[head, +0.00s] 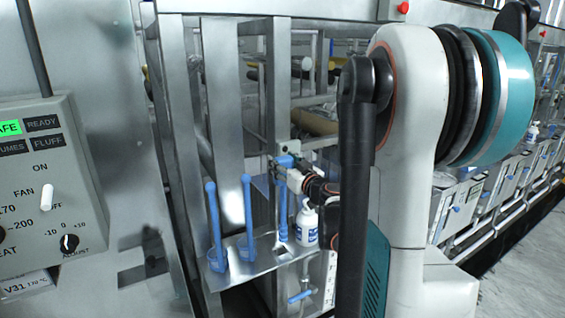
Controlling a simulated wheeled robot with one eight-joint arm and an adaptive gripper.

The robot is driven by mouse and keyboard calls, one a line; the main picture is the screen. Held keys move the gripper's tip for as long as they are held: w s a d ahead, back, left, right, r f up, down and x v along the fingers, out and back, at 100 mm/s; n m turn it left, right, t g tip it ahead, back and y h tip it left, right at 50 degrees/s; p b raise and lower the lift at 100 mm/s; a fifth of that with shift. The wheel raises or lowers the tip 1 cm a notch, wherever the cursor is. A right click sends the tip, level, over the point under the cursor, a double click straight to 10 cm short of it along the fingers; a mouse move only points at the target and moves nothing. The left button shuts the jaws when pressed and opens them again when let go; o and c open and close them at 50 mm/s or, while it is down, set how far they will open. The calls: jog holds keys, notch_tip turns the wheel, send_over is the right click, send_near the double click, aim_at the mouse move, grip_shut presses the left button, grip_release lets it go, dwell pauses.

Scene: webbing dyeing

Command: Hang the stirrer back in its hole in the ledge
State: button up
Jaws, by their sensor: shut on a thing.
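A metal ledge (262,258) juts out in the middle of the head view. Two blue tools with long upright handles, a left one (214,222) and a middle one (248,220), stand at it. My gripper (282,170) is small in this view, above the right part of the ledge. It is shut on a blue stirrer (283,208), whose shaft hangs down roughly upright below the fingers. A dark patch lies on the ledge near the shaft's lower end. I cannot tell whether the stirrer's tip is in a hole or just above the ledge.
A white bottle with a blue label (306,226) stands close right of the stirrer. A metal post (277,90) rises behind my gripper. A control panel (50,180) is at the left. My arm covers much of the right. Grey floor (520,245) is clear at lower right.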

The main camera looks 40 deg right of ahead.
jog(key=shift+w+a, duration=0.3)
jog(key=shift+a, duration=0.15)
jog(key=b, duration=0.3)
send_over(283, 237)
jog(key=x, duration=0.2)
notch_tip(283, 237, down, 4)
jog(key=shift+s+f, duration=0.2)
notch_tip(283, 237, down, 23)
jog(key=b, duration=2)
jog(key=o, duration=1.6)
